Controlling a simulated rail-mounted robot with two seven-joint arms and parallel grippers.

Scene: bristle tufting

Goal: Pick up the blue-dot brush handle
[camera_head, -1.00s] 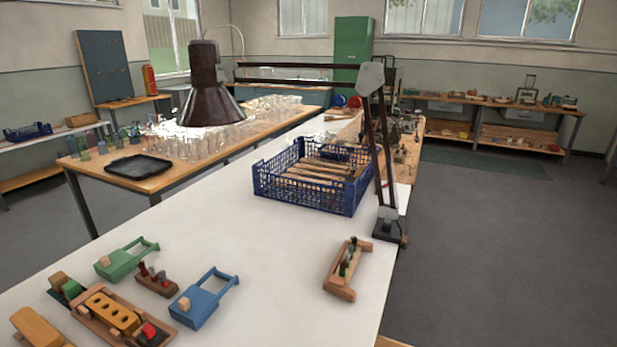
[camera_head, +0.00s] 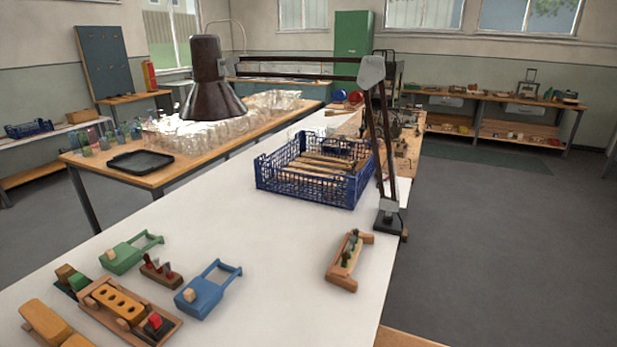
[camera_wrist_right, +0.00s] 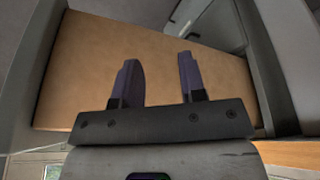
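A blue plastic crate (camera_head: 300,188) stands on the white table in the head view, and several long wooden handles (camera_head: 318,166) lie inside it. No blue dot can be made out on any of them at this size. My right gripper (camera_wrist_right: 158,65) shows in the right wrist view with its two dark fingers apart and nothing between them. A plain tan wooden surface lies behind the fingers there. My left gripper is not in view, and neither gripper shows in the head view.
Wooden toys (camera_head: 203,293) lie at the table's front left. A small wooden block tray (camera_head: 346,262) lies front right. The middle of the white table (camera_head: 255,240) is clear.

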